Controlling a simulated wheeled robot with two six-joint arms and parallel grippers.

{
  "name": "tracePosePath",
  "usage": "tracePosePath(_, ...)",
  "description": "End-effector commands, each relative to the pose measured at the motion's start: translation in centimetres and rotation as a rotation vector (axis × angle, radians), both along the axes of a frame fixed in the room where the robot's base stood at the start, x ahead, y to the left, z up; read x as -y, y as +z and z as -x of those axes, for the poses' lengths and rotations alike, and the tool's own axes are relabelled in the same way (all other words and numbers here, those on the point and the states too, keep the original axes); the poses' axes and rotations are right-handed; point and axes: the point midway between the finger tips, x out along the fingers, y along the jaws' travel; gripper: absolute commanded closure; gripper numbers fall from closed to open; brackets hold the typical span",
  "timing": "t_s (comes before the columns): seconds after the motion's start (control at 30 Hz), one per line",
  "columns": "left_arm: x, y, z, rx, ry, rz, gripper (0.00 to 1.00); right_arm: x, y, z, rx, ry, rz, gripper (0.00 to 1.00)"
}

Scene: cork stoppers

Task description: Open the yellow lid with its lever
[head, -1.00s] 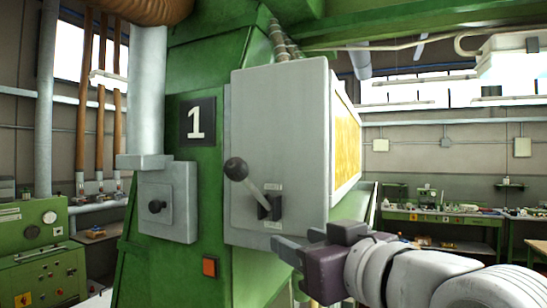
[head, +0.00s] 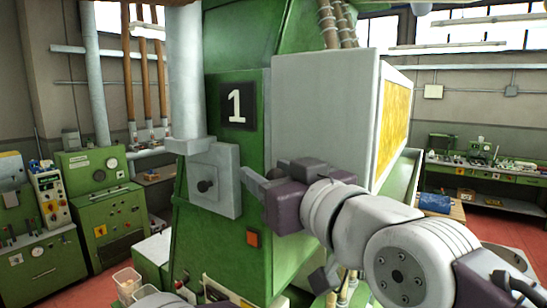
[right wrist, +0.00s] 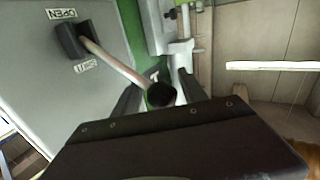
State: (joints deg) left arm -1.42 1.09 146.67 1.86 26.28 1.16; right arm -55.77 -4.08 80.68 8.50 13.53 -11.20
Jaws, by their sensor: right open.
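The lever (right wrist: 115,65) shows in the right wrist view, running from its dark pivot (right wrist: 72,40) on a grey box to a black knob (right wrist: 160,95). Labels reading OPEN and SHUT sit on either side of the pivot. My right gripper (right wrist: 158,92) is open, with its fingers on either side of the knob. In the head view my right gripper (head: 252,182) is in front of the grey box (head: 325,110) and hides the lever. A yellow panel (head: 397,120) is on the box's right side; I cannot tell whether it is the lid.
A green machine body (head: 225,240) marked 1 stands behind the box. A small grey box with a black knob (head: 206,186) is left of my gripper. Green control cabinets (head: 95,180) are at the left, and a green workbench (head: 480,175) is at the right.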

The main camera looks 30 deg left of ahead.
Motion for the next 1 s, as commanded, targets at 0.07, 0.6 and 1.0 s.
tracePosePath(0.07,0.00,0.17,0.01,0.000,0.000,0.000,0.64,-0.24,-0.05,-0.13,-0.001,0.000,0.001,0.50)
tracePosePath(0.6,0.00,0.06,0.01,0.000,0.000,0.000,0.64,-0.21,-0.18,-0.13,-0.003,0.000,0.001,1.00)
tracePosePath(1.0,0.00,0.05,0.01,0.000,0.000,0.000,0.64,-0.26,-0.31,-0.11,-0.007,0.001,0.003,1.00)
